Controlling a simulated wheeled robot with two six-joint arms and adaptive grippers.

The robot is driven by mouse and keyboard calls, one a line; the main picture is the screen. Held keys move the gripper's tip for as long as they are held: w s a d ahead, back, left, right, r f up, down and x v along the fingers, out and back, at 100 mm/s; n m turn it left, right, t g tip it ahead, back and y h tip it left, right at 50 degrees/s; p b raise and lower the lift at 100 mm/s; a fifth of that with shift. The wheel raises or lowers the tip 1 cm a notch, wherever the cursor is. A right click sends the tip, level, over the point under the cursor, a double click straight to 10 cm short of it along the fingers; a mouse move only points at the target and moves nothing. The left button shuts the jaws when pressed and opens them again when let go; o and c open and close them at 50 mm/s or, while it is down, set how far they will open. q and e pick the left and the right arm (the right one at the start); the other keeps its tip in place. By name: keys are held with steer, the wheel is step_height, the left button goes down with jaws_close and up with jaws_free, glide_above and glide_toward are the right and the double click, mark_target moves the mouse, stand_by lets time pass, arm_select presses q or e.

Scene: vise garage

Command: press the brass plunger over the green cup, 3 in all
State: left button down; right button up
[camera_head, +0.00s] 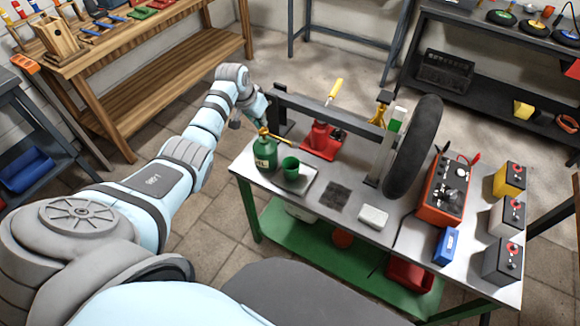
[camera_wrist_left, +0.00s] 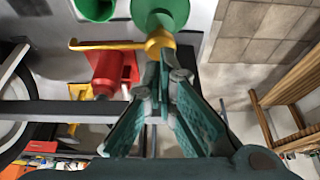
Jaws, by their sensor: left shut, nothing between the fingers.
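A green pump bottle (camera_head: 264,156) with a brass plunger (camera_head: 264,131) and thin spout stands at the near left of the workbench. A green cup (camera_head: 290,167) stands upright just right of it, near the spout's end. In the left wrist view, the bottle (camera_wrist_left: 160,14), plunger (camera_wrist_left: 157,42) and part of the cup (camera_wrist_left: 96,8) show at the top. My left gripper (camera_head: 257,120) is above the plunger, fingertips (camera_wrist_left: 162,72) together and empty. The fingertips are close to the plunger head; I cannot tell if they touch. My right gripper is out of view.
The cup stands on a light tray (camera_head: 302,183). A red vise or jack (camera_head: 320,140) and a dark horizontal bar lie behind the bottle. A black tyre (camera_head: 412,147), an orange charger (camera_head: 448,188) and batteries (camera_head: 508,180) fill the right side of the bench (camera_head: 385,237).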

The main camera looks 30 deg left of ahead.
arm_select(q)
steer(key=shift+f, duration=0.1)
stand_by(0.3)
steer(key=shift+f+b, duration=0.85)
steer(key=shift+f, duration=0.45)
steer(key=shift+r, duration=0.1)
step_height(320, 180, up, 3)
steer(key=p, duration=0.3)
steer(key=shift+f, duration=0.35)
